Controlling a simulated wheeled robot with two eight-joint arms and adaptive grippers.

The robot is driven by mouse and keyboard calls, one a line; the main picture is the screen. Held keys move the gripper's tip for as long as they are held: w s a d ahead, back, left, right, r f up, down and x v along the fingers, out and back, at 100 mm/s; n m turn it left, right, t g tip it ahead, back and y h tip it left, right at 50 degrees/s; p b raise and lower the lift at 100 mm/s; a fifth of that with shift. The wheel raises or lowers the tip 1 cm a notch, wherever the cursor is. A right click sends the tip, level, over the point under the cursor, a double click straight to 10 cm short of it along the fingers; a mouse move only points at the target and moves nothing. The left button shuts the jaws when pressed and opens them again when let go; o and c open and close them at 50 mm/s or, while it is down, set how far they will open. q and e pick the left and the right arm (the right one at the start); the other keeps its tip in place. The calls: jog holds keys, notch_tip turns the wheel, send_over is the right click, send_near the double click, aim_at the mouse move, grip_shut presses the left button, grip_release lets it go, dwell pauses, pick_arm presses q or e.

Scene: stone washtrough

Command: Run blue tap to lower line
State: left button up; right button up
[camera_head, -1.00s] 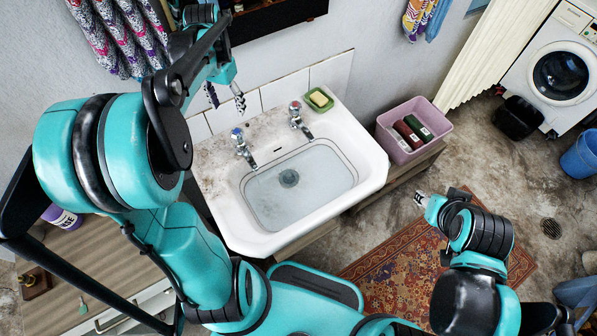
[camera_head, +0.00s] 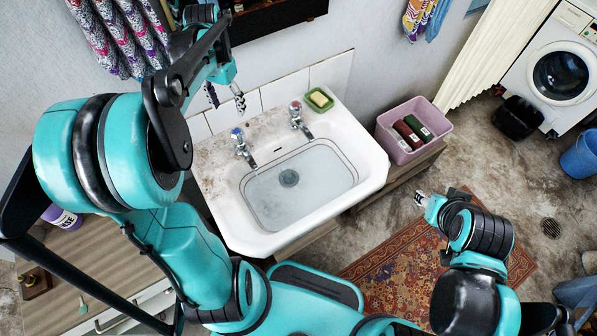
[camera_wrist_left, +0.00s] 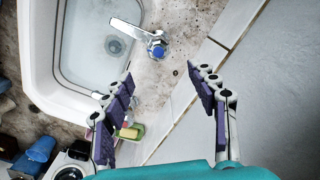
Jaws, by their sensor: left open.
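The blue tap (camera_head: 239,140) stands at the back left of the white basin (camera_head: 228,222), its spout over the bowl. In the left wrist view the blue-capped tap (camera_wrist_left: 157,49) is upper centre. Cloudy water (camera_head: 305,190) lies in the bowl, with a dark line (camera_head: 345,157) along the bowl wall near it. No stream shows clearly at the spout. My left gripper (camera_head: 226,98) is open and empty, above and behind the blue tap; its purple-padded fingers (camera_wrist_left: 160,82) are apart, not touching the tap. My right gripper (camera_head: 420,198) is right of the basin; its jaw opening is unclear.
A red tap (camera_head: 295,109) stands right of the blue one, near a green soap dish (camera_head: 320,99). A pink crate (camera_head: 385,130) with bottles is right of the basin. Tiles (camera_head: 275,94) and the wall rise close behind the taps.

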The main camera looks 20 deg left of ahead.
aim_at(236, 131)
pick_arm(q)
notch_tip(236, 131, down, 3)
jog(key=n, duration=0.6)
jog(key=shift+d+f+b, duration=0.1)
jog(key=shift+b, duration=0.2)
jog(key=shift+w+f+n, duration=0.1)
jog(key=shift+f+n, duration=0.5)
jog(key=shift+n, duration=0.6)
jog(key=shift+f, duration=0.3)
jog(key=shift+n, duration=0.3)
notch_tip(236, 131, down, 7)
jog(key=b, duration=0.3)
jog(key=shift+f, duration=0.15)
